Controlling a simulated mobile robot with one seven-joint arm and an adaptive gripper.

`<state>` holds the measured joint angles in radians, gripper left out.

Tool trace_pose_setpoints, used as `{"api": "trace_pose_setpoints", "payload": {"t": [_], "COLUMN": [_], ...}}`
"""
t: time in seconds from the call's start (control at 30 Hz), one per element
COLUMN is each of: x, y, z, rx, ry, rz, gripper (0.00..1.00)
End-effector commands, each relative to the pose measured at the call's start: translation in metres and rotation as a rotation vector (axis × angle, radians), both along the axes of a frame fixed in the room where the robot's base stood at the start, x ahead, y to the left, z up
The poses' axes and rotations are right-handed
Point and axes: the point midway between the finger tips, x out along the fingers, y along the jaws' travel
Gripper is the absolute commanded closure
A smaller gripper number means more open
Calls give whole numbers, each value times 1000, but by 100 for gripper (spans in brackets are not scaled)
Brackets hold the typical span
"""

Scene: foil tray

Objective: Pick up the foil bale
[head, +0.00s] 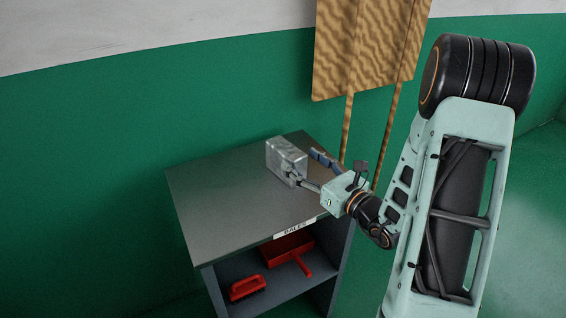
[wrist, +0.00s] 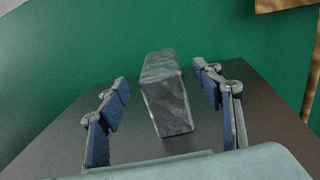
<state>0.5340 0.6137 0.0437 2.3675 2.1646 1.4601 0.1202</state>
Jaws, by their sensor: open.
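The foil bale (head: 286,158) is a grey, crinkled block standing upright near the back right of the cabinet top. In the wrist view the bale (wrist: 166,100) stands between the two blue-padded fingers of my gripper (wrist: 163,88). Dark tabletop shows on both sides of it, with a wider gap on the left than on the right. In the head view my gripper (head: 305,170) reaches in from the right, low over the top, with one finger partly in front of the bale. The gripper is open and no finger visibly touches the bale.
The grey cabinet top (head: 220,200) is clear to the left and front. Its front edge bears a "BALES" label (head: 294,229). A red dustpan (head: 290,250) and red brush (head: 246,287) lie on the shelf below. A wooden board (head: 362,50) stands behind, near the green wall (head: 90,170).

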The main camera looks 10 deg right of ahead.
Motion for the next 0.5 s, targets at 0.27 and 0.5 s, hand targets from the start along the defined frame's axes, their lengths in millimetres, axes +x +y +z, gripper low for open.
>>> {"api": "trace_pose_setpoints", "payload": {"t": [0.27, 0.5], "x": [25, 55], "y": [13, 29], "z": [-1, -5], "rx": [0, -1], "ry": [0, 0], "rz": [2, 4], "gripper": [40, 40]}}
